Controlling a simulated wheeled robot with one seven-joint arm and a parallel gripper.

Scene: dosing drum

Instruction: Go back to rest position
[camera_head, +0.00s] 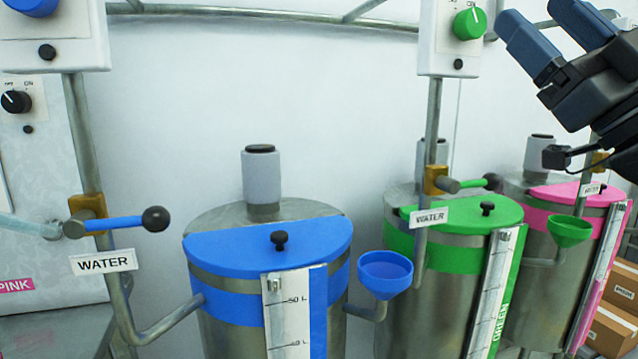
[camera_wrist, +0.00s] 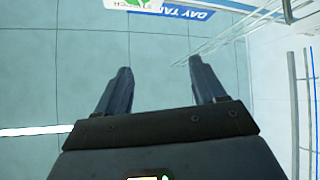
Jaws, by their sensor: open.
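My gripper (camera_head: 556,32) is at the top right of the head view, raised in front of the wall and above the pink drum. Its two dark blue fingers stand apart with nothing between them. The wrist view also shows the gripper (camera_wrist: 160,85) open and empty, with a pale tiled surface beyond the fingers. The fingers touch nothing in either view.
A blue-lidded drum (camera_head: 225,247), a green-lidded drum (camera_head: 425,285) and a pink-lidded drum (camera_head: 540,240) stand in a row. Blue (camera_head: 386,272) and green (camera_head: 571,231) funnels stick out beside them. Boxes (camera_head: 612,330) sit at lower right. A blue-edged sign (camera_wrist: 186,12) shows in the wrist view.

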